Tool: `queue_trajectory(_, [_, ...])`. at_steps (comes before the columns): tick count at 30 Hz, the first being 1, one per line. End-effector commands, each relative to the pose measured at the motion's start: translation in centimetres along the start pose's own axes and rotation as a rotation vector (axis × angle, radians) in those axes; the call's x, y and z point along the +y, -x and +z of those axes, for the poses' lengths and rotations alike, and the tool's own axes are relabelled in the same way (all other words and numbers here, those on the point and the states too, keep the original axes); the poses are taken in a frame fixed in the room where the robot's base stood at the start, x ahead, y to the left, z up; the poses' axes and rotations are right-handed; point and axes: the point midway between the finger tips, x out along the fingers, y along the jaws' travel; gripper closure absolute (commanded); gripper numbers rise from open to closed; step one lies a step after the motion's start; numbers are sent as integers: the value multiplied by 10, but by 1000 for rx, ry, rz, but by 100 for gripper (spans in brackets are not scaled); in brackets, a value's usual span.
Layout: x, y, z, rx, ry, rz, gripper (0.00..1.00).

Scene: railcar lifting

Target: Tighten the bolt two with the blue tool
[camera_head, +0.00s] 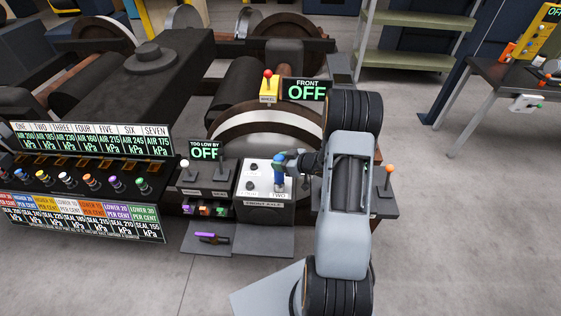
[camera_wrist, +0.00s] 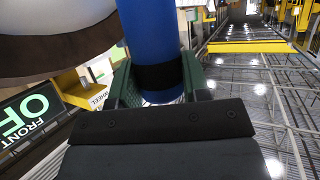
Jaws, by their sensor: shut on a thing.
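The blue tool (camera_head: 279,176) stands roughly upright over the white top of the front axle box (camera_head: 264,204), at the spot labelled TWO. My gripper (camera_head: 284,161) is shut on the tool's upper part and comes in from the right. In the wrist view, the blue tool (camera_wrist: 152,40) with its black band sits between the green jaws of my gripper (camera_wrist: 157,88). Bolt two is hidden under the tool, so I cannot tell whether the tool is seated on it. Dark bolts (camera_head: 252,186) show on the left of the box top.
A purple-handled tool (camera_head: 211,236) lies on the low grey tray (camera_head: 205,247). A lever with a white knob (camera_head: 185,163) stands to the left, and one with an orange knob (camera_head: 389,169) to the right. The FRONT sign (camera_head: 306,89) reads OFF. A wheel (camera_head: 268,120) rises behind.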

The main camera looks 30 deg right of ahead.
Motion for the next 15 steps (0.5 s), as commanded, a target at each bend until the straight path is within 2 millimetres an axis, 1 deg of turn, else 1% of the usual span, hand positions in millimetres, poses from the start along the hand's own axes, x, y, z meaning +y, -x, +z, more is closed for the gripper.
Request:
queue_trajectory(1, [0, 2, -6, 3, 2, 1, 90])
queue_trajectory(15, [1, 14, -34, 5, 4, 2, 90])
